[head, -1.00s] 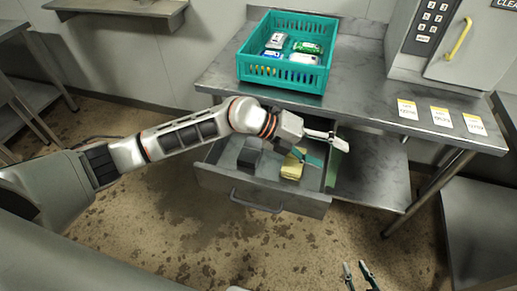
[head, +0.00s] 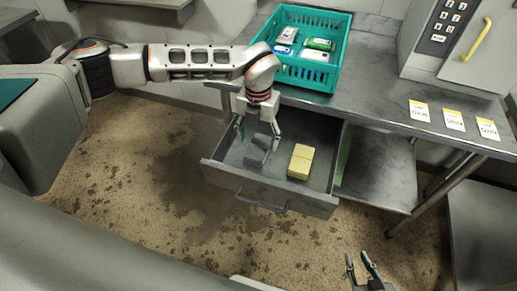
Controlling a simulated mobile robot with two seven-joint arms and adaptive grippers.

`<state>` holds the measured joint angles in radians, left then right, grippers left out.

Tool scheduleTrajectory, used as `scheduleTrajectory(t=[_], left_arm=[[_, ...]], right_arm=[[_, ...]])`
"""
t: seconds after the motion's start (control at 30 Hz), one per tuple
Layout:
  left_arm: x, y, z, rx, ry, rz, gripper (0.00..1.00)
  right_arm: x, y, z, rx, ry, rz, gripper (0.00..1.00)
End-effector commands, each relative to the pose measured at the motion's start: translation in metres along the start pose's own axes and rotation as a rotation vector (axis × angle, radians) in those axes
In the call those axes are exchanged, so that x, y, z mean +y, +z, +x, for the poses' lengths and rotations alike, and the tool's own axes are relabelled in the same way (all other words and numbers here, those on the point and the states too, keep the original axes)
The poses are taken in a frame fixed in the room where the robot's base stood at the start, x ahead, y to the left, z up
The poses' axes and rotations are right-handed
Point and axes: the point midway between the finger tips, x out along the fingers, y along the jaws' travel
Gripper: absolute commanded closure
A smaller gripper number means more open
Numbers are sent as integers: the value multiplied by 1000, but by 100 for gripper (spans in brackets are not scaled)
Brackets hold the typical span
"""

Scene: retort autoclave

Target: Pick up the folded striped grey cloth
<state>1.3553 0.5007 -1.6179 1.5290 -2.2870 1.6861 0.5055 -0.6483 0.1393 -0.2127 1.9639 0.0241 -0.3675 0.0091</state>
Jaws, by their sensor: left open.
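The folded grey cloth (head: 256,155) lies in the left part of the open drawer (head: 265,201); its stripes are hard to make out at this size. My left gripper (head: 258,137) points down into the drawer with its fingers spread, just above or around the cloth. Its fingers partly hide the cloth, and I cannot tell whether they touch it. My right gripper (head: 358,262) is low at the bottom right, away from the drawer, with its two fingers apart and nothing between them.
A folded yellow cloth (head: 301,161) lies to the right in the same drawer. A teal basket (head: 308,76) with several packs stands on the steel table (head: 375,108). Labelled cards (head: 453,119) lie near its front edge. A cabinet with a yellow handle (head: 476,40) stands at the back right.

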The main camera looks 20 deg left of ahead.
Motion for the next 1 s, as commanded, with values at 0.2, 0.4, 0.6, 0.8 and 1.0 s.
scheduleTrajectory(t=[0.2,0.4,0.6,0.8,1.0], left_arm=[[1,-1,22,3,-2,0,35],[2,0,48,1,-3,0,35],[2,1,51,0,-3,0,35],[2,1,50,0,-3,1,74],[2,0,50,0,-3,1,74]], right_arm=[[0,1,0,-3,0,0,75],[0,2,0,-5,0,0,75],[0,2,0,-5,0,0,75],[0,2,0,-4,0,0,75],[0,1,0,-2,0,0,75]])
